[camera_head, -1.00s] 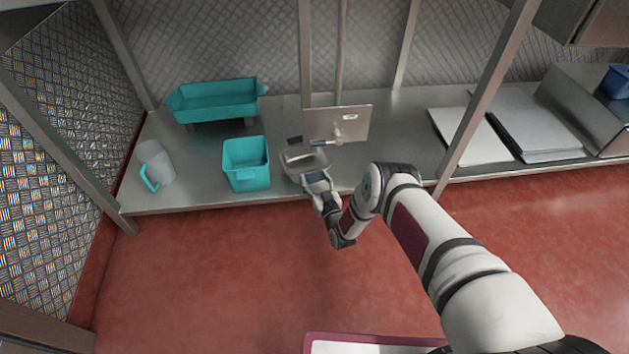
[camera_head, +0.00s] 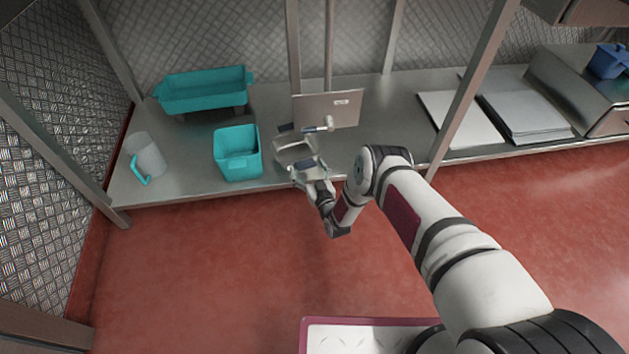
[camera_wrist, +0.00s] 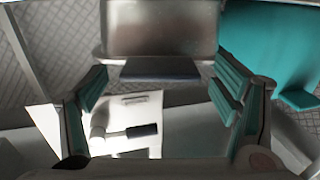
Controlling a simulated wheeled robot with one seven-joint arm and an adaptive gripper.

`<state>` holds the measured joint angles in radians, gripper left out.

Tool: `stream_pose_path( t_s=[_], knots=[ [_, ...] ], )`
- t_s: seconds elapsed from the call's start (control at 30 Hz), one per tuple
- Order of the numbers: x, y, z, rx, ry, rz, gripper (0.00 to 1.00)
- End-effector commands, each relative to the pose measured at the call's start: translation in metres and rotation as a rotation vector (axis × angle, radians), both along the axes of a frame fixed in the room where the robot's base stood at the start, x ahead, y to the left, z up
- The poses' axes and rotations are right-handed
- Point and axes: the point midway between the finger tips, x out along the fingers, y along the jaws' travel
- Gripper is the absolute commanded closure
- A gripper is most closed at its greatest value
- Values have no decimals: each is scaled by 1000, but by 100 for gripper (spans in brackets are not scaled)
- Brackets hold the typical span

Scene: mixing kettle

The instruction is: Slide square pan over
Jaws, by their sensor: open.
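A square metal pan (camera_head: 293,147) with dark handles sits on the steel shelf, right of a teal square bin (camera_head: 238,160). My gripper (camera_head: 306,170) is at the pan's near side, by its near dark handle. In the wrist view my gripper (camera_wrist: 160,90) is open, with teal-padded fingers apart on both sides. The pan (camera_wrist: 160,28) shows at the top of that view, and its dark handle (camera_wrist: 160,69) lies between the fingertips. I cannot tell whether the fingers touch it. The pan's near edge is partly hidden by my gripper in the head view.
An upright metal panel (camera_head: 345,105) stands behind and right of the pan, with a dark-handled item (camera_head: 318,128) before it. A teal tray (camera_head: 205,92) and a clear jug (camera_head: 147,155) are further left. Flat sheets (camera_head: 525,115) lie right. Posts rise along the shelf.

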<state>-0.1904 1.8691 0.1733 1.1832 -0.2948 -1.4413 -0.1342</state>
Motion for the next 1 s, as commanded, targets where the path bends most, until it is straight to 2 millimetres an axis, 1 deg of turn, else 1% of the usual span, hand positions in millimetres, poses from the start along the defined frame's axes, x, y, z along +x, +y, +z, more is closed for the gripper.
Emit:
stream_pose_path(
  t_s=[0.3,0.5,0.6,0.7,1.0],
  knots=[
    [-57,-26,-1,0,4,1,19],
    [-86,-40,-1,0,3,0,19],
    [-94,-43,-1,0,2,0,19],
    [-98,-45,0,0,1,0,19],
    [-99,-45,0,0,1,0,19]
  ],
)
